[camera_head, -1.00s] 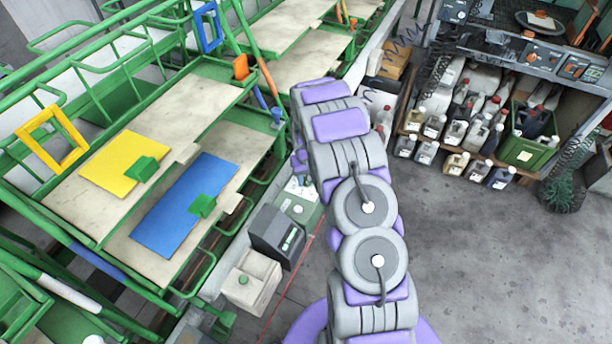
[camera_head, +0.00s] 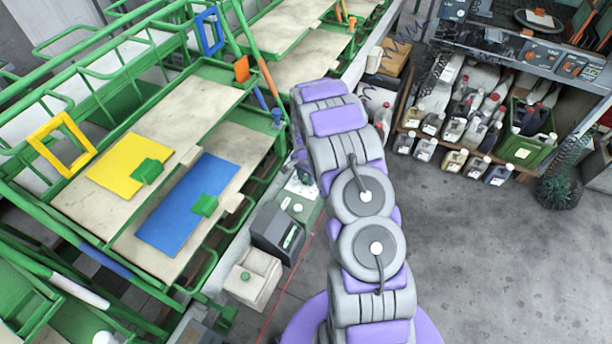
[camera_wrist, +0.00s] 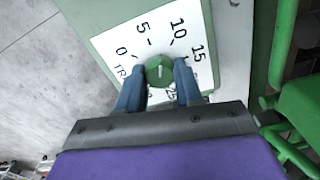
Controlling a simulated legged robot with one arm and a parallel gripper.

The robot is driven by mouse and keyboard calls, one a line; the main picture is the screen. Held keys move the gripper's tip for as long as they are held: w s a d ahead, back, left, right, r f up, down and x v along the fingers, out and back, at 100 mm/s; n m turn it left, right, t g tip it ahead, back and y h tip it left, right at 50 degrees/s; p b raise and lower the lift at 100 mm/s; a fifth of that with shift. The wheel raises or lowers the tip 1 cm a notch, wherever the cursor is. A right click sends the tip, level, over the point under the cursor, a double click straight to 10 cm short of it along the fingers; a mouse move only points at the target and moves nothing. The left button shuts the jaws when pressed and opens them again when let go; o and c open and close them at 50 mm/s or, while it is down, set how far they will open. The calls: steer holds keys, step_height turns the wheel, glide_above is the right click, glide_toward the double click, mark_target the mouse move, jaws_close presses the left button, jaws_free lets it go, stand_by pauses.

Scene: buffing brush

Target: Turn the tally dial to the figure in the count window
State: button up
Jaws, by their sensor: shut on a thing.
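The tally dial's green knob (camera_wrist: 160,72) sits on a white scale plate (camera_wrist: 112,48) in the wrist view. The figures 0, 5, 10, 15 and 25 show around it; other lettering is partly covered by my fingers. My gripper (camera_wrist: 160,70) is shut on the knob, one blue finger on each side. A pale mark on the knob points up the picture, roughly between the 5 and 10 ticks. In the head view the dial's green box (camera_head: 303,208) is partly behind my arm. Next to it is a dark box with a small window (camera_head: 290,238); its figure is too small to read.
A pale box with a green button (camera_head: 245,276) stands in front of the dark box. Green racks with a yellow sheet (camera_head: 122,160) and a blue sheet (camera_head: 185,215) fill the left.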

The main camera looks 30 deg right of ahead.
mark_target(306, 178)
steer(key=shift+w+m, duration=0.1)
steer(key=shift+m, duration=1.9)
steer(key=o, duration=1)
steer(key=shift+o, duration=0.2)
step_height(306, 178, up, 17)
steer(key=p, duration=0.2)
steer(key=shift+r, duration=0.15)
